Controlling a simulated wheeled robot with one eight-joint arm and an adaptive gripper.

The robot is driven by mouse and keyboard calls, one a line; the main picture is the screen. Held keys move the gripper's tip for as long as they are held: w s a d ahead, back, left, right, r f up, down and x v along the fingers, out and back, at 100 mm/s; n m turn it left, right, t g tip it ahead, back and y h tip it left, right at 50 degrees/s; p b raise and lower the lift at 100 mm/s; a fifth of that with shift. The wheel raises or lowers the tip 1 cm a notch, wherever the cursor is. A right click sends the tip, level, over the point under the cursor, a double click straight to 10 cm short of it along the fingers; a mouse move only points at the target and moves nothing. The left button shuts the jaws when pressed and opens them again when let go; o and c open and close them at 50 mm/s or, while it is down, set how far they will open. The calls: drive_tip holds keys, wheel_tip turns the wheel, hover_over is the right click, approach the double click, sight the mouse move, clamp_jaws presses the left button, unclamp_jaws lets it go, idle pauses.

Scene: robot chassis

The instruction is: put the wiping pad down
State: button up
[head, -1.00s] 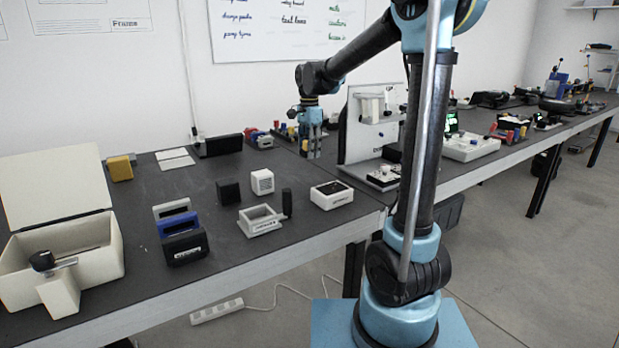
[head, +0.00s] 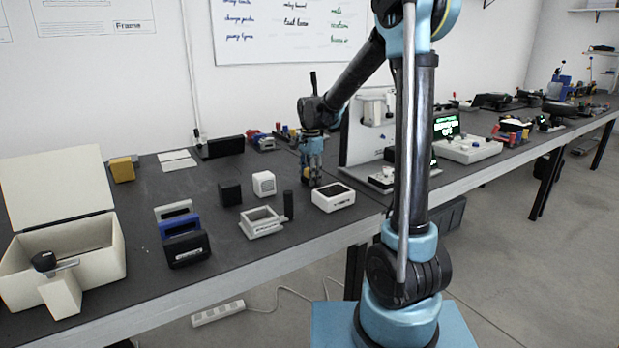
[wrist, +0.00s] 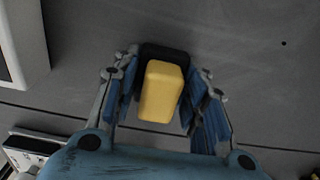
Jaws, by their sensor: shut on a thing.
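The wiping pad, a yellow block with a black part at one end, shows between the fingers in the wrist view (wrist: 162,92). My gripper (wrist: 163,98) is shut on it, with a blue finger on each side. In the head view my gripper (head: 312,178) is low over the dark bench (head: 225,255), behind the white box with a dark top (head: 334,199). Only a small yellow patch of the pad shows there (head: 306,173). I cannot tell whether the pad touches the bench.
A white upright panel (head: 360,135) stands close on the right of my gripper. A white cube (head: 264,184), a black cube (head: 230,193), a grey frame (head: 262,224) and a dark cylinder (head: 288,205) stand to the left.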

drive_tip(key=shift+s+f, duration=0.15)
drive_tip(key=shift+f, duration=0.1)
drive_tip(key=shift+s+f, duration=0.1)
drive_tip(key=shift+s, duration=0.2)
drive_tip(key=shift+c, duration=0.8)
drive_tip(key=o, duration=1)
drive_tip(key=shift+o, duration=1.3)
drive_tip(key=shift+w+f, duration=0.1)
drive_tip(key=shift+o, duration=0.5)
drive_tip(key=shift+w+f, duration=0.5)
drive_tip(key=shift+w, duration=0.05)
drive_tip(key=shift+s+r, duration=0.25)
drive_tip(key=shift+r, duration=0.1)
drive_tip(key=shift+c, duration=0.5)
